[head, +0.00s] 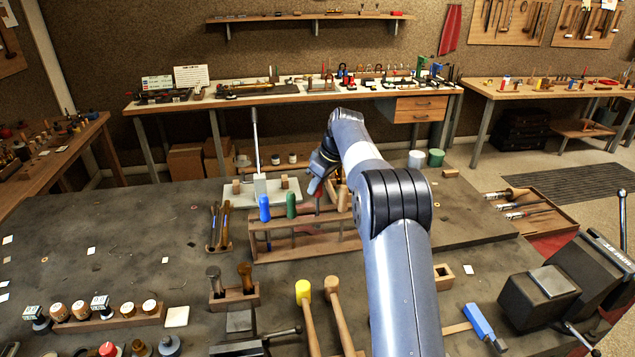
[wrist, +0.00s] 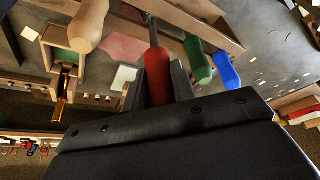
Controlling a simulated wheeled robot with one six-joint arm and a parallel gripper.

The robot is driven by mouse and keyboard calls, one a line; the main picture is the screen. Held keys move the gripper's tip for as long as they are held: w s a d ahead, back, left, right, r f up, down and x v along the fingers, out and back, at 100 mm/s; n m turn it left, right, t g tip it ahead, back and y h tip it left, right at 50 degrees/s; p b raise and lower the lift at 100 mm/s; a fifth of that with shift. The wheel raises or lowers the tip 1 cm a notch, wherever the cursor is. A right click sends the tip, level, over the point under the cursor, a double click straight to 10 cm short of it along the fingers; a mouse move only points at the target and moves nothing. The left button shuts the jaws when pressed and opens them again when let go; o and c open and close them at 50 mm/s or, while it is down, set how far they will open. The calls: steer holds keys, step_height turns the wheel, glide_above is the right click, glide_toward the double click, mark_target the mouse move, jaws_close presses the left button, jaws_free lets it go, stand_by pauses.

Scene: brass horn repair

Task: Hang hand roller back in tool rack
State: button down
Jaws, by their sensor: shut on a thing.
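My gripper (wrist: 156,85) is shut on the red handle of a tool, taken to be the hand roller (wrist: 157,66). The red handle also shows in the head view (head: 315,186), under my wrist. Its thin metal shaft points down toward the tool rack; its far end is not clear. The wooden tool rack (head: 310,247) stands mid-table, its top rail also showing in the wrist view (wrist: 205,12). It holds a blue-handled tool (head: 264,208), a green-handled tool (head: 291,205) and a pale wooden-handled one (wrist: 88,27). Whether the shaft sits in a slot cannot be told.
Two mallets (head: 304,292) lean in front of the rack. A small wooden holder (head: 235,298) stands front left, and a pale plate with an upright rod (head: 260,187) is behind the rack. A vise (head: 555,290) is at the right. The left tabletop is mostly clear.

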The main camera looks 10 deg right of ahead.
mark_target(319, 196)
steer(key=shift+f+b, duration=1.75)
steer(key=shift+f, duration=1.4)
steer(key=c, duration=1.1)
jaws_free()
steer(key=b+v, duration=0.1)
steer(key=v, duration=1)
steer(key=shift+f, duration=0.2)
steer(key=p+x, duration=0.1)
steer(key=x, duration=0.9)
steer(key=shift+w+a+f, duration=0.15)
steer(key=shift+r+p, duration=0.35)
steer(key=shift+r, duration=0.1)
